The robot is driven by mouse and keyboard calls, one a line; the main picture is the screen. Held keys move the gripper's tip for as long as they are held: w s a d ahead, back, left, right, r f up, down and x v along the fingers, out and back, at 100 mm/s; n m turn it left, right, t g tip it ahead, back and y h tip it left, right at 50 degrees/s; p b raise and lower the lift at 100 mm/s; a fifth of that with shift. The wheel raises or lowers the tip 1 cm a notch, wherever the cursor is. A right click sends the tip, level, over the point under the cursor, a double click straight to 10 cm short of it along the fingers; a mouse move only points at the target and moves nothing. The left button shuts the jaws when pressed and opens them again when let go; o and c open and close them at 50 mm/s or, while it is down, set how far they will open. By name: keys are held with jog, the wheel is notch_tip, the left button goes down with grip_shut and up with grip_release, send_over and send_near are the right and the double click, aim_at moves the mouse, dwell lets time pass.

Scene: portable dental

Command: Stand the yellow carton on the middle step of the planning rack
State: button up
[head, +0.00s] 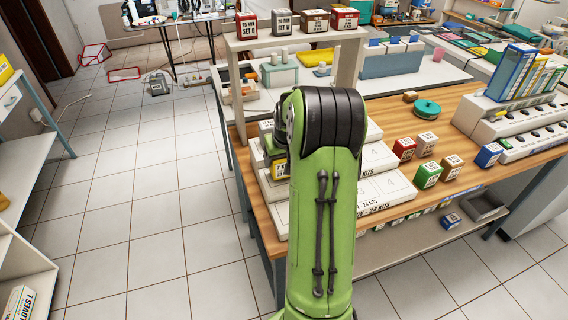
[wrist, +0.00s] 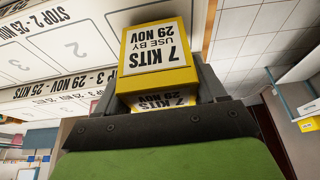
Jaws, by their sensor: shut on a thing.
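The yellow carton (wrist: 160,44) has a white label reading "7 KITS USE BY 29 NOV". It is between the fingers of my gripper (wrist: 158,88), which is shut on it. In the head view a small yellow part of the carton (head: 280,169) shows left of my green arm, which hides most of my gripper. The planning rack (head: 385,191) is white and stepped, with numbered places and printed step fronts. The arm covers its middle part. In the wrist view the rack (wrist: 75,47) is beside the carton, at left. I cannot tell whether they touch.
Red, green, tan and blue cartons (head: 427,175) stand on the wooden table (head: 455,112) right of the rack. A shelf (head: 290,39) with several cartons rises behind.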

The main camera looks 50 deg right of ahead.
jog(key=shift+d+f, duration=0.1)
jog(key=shift+f, duration=0.4)
jog(key=shift+f, duration=0.2)
jog(key=o, duration=1.1)
jog(key=shift+c, duration=0.2)
